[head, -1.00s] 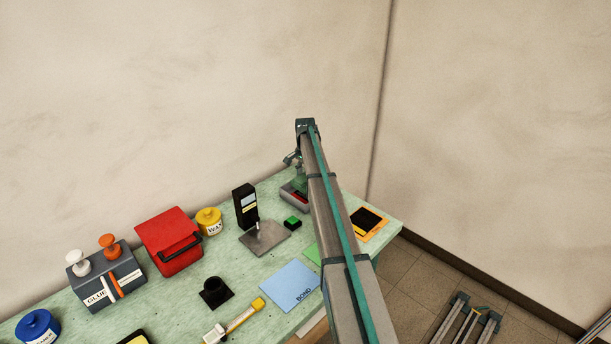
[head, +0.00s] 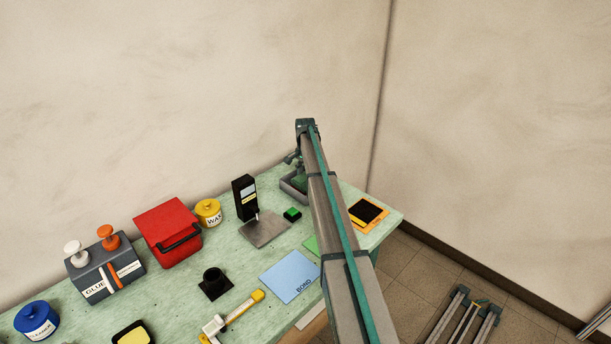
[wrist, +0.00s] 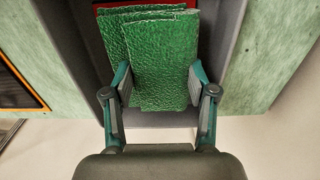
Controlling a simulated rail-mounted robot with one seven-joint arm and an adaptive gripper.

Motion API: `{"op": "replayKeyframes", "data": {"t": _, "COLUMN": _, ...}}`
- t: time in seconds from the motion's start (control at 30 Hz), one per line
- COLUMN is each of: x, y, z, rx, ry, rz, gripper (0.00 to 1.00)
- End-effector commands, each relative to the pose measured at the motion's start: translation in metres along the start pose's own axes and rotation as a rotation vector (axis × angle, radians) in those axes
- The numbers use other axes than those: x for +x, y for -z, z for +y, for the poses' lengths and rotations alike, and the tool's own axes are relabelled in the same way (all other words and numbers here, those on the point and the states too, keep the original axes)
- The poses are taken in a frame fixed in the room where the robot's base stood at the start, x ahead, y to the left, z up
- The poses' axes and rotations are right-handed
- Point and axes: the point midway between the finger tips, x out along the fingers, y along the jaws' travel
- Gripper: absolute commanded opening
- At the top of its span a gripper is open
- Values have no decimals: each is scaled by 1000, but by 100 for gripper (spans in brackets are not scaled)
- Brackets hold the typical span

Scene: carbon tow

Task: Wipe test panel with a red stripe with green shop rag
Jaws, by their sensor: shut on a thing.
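My gripper (wrist: 158,78) is shut on the green shop rag (wrist: 160,60), which is folded and hangs between the two fingers in the wrist view. The rag is over a grey tray (wrist: 227,35).
An orange-edged dark pad (head: 366,212) lies right of my arm near the table's end.

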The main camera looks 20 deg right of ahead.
Motion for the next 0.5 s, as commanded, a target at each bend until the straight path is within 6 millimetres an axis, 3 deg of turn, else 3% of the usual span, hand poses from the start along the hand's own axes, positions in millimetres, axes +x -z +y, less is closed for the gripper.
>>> {"op": "replayKeyframes", "data": {"t": 0.5, "x": 9, "y": 0, "z": 0, "rx": 0, "ry": 0, "rz": 0, "gripper": 15}}
